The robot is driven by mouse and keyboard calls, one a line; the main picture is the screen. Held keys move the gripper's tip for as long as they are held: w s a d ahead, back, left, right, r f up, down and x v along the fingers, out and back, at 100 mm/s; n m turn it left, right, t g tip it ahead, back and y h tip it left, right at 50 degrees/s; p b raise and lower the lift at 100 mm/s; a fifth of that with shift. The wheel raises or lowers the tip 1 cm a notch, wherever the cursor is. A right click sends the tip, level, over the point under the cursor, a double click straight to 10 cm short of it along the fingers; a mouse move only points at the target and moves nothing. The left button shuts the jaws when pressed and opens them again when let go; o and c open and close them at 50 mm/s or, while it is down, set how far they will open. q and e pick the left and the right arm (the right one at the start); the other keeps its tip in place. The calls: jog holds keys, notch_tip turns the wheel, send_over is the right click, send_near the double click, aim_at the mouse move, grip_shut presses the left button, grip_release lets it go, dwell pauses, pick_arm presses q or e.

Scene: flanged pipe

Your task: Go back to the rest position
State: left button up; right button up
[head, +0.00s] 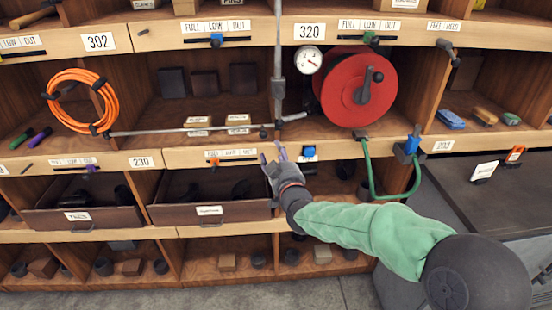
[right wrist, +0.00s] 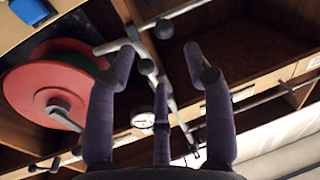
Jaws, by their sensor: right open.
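My right gripper (head: 272,155) is in front of the shelf wall, at the lip under the middle row, just below a grey vertical pipe (head: 278,70). Its purple fingers are spread and empty. They also show in the right wrist view (right wrist: 161,72), with grey pipework (right wrist: 150,68) behind and between them; I cannot tell the exact gap, but nothing is gripped. My left gripper is in neither view.
A red reel (head: 357,88) with a green hose (head: 368,170) and a gauge (head: 309,60) are to the upper right. A thin horizontal rod (head: 185,131) crosses the middle shelf. Drawers (head: 211,205) stick out lower left. A dark worktop (head: 490,205) is at right.

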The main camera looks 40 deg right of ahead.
jog(key=shift+s+a, duration=0.2)
jog(key=shift+s, duration=0.3)
jog(key=a+f+g+y, duration=0.2)
jog(key=a+f, duration=0.3)
jog(key=f, duration=0.5)
jog(key=a+f+g+y, duration=0.3)
jog(key=a+f, duration=0.3)
jog(key=f, duration=0.4)
jog(key=a+f+g+y, duration=0.2)
jog(key=a+f, duration=0.3)
jog(key=f, duration=0.6)
jog(key=s+a+f+g+y+p, duration=0.1)
jog(key=s+a+f+g+y, duration=0.3)
jog(key=s+a+f+g, duration=0.5)
jog(key=s+a+f, duration=0.7)
jog(key=s+f, duration=0.2)
jog(key=s, duration=0.2)
jog(key=shift+a+f, duration=0.15)
